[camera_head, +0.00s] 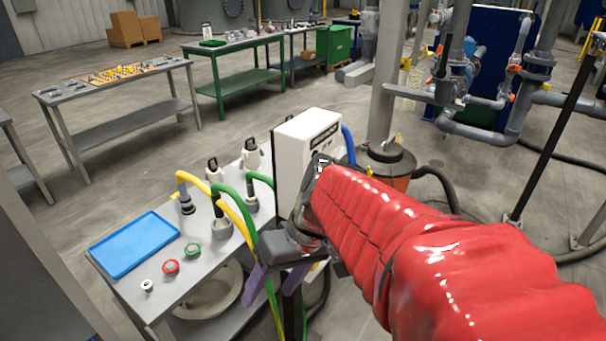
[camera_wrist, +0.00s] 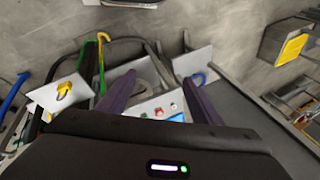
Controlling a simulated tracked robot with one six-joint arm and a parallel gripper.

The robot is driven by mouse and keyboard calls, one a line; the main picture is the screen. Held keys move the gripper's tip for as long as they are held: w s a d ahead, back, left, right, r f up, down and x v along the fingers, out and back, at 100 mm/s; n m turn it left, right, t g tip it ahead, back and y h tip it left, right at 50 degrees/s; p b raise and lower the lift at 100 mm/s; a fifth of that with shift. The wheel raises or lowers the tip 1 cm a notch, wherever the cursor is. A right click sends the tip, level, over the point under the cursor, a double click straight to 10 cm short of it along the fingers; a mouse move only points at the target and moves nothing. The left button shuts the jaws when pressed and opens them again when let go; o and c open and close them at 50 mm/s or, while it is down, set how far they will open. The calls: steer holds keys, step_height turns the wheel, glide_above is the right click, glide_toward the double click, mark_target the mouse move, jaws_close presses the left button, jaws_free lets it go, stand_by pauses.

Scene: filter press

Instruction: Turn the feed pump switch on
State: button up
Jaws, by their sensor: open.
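A white control box (camera_head: 305,150) with a dark label stands at the right end of the grey bench, partly hidden by my red-sleeved arm. My gripper (camera_head: 272,287) is open and empty, its purple fingers hanging in front of the box and bench end. In the wrist view my gripper (camera_wrist: 160,80) spreads around a pale panel with a red button (camera_wrist: 158,112) and a blue display (camera_wrist: 177,117). A yellow handle (camera_wrist: 64,91) on a white plate shows left of the fingers there. I cannot tell which part is the feed pump switch.
The bench holds a blue tray (camera_head: 134,244), a red fitting (camera_head: 171,267), a green fitting (camera_head: 193,250) and hose couplings. A yellow hose (camera_head: 232,212) and green hoses cross close to my gripper. A post (camera_head: 390,75) stands behind the box.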

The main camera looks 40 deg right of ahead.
steer(key=w+d+r+m+t+y, duration=0.1)
steer(key=w+d+t+y, duration=0.2)
steer(key=d, duration=0.4)
steer(key=w+d+m+t+y, duration=0.1)
steer(key=w+d+t+y, duration=0.2)
steer(key=d, duration=0.5)
steer(key=s+d+m+t+h, duration=0.1)
steer(key=d+t, duration=0.3)
steer(key=d, duration=0.5)
steer(key=s+d+r+m+t+h, duration=0.1)
steer(key=s+d+t+h, duration=0.1)
steer(key=d, duration=0.7)
steer(key=s+t, duration=0.1)
steer(key=t, duration=0.1)
steer(key=shift+d+t+h, duration=0.2)
steer(key=shift+t+h, duration=0.1)
steer(key=shift+h, duration=0.1)
steer(key=shift+r, duration=0.1)
steer(key=x, duration=1.4)
steer(key=shift+s, duration=0.1)
steer(key=shift+c, duration=0.2)
